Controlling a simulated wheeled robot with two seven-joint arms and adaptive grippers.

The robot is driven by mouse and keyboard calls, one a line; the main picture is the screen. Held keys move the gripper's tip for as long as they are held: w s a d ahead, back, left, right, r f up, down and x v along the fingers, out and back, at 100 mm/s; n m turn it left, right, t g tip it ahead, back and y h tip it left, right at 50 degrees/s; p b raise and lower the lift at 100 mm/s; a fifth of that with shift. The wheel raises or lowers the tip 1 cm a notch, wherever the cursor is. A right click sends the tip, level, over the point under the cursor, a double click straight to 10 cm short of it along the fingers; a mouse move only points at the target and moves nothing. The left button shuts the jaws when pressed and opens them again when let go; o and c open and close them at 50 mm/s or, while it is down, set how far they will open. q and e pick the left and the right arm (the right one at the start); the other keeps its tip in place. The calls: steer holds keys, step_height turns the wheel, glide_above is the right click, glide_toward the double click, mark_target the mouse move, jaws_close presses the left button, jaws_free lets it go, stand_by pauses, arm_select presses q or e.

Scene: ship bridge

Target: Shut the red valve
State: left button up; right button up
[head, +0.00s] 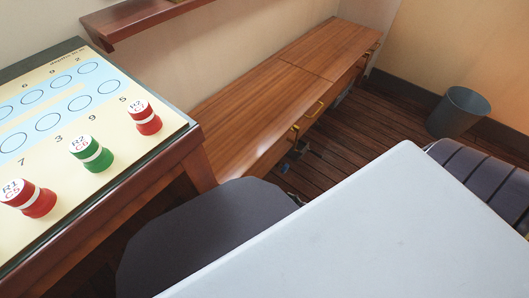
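No red valve can be made out in the head view. The only red things are two red-and-white cylindrical pieces: one (38,203) marked R1 C5 at the lower left, and one (147,122) marked R2 C7 further back. Both are on a board (20,150) printed with numbers and circles. Neither of my grippers shows.
A green-and-white piece (94,157) sits between the red ones. A dark chair seat (205,232) and a pale tabletop (390,235) fill the foreground. A low wooden cabinet (255,100) runs along the wall. A grey bin (457,112) and a striped seat (485,180) are at right.

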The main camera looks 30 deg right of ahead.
mark_target(266, 193)
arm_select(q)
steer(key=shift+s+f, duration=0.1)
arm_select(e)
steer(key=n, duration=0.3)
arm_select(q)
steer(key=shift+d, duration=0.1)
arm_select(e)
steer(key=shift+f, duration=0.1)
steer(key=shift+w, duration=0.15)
arm_select(q)
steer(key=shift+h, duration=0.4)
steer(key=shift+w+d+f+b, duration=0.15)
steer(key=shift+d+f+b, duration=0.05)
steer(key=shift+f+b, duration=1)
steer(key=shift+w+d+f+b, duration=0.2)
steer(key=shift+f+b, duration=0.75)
steer(key=shift+b, duration=0.35)
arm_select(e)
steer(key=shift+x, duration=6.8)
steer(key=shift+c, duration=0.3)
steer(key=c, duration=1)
